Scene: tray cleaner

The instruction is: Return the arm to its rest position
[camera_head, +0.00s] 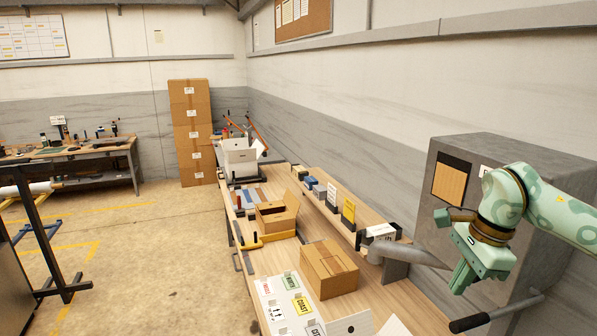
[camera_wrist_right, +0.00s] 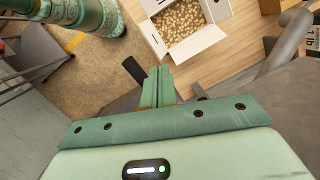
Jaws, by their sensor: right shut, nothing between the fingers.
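My right gripper (camera_head: 463,280) is pale green and at the right of the head view. It is raised in front of the grey machine, fingers pointing down, shut and empty. In the right wrist view its fingers (camera_wrist_right: 157,85) are together, with nothing between them. My right arm comes in from the right edge of the head view. My left gripper is not in view.
A grey machine (camera_head: 430,205) with a black-tipped handle (camera_head: 470,322) is close to my right gripper. The wooden bench (camera_head: 385,300) holds a closed carton (camera_head: 328,268) and an open carton (camera_head: 277,216). A white box of packing filler (camera_wrist_right: 160,45) lies past my fingers.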

